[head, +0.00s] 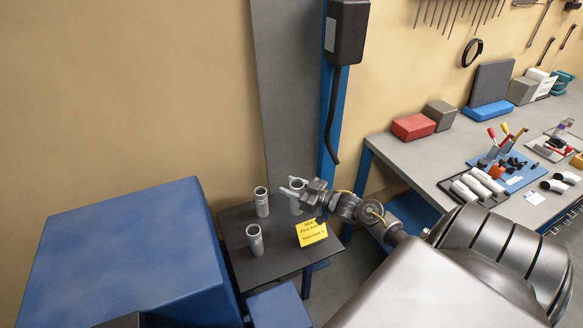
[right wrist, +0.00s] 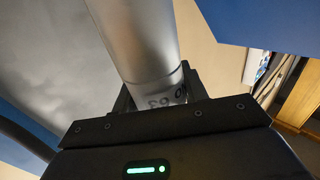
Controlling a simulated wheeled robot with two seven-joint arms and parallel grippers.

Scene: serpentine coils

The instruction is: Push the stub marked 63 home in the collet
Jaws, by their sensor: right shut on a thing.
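My right gripper (head: 293,187) is at the small dark side table and shut on a grey cylindrical stub (head: 296,206). In the right wrist view the stub (right wrist: 140,40) runs up and away from between the dark fingers (right wrist: 160,98). The stub's far end is out of the wrist view. In the head view the gripper partly covers the stub, and I cannot tell whether it touches the table. I cannot make out the collet. My left gripper is not in view.
Two similar grey cylinders (head: 262,202) (head: 254,240) stand upright on the side table (head: 276,262), left of my gripper. A yellow card (head: 311,233) is at its right. A large blue box (head: 120,250) is left; a workbench (head: 430,160) with tools is right.

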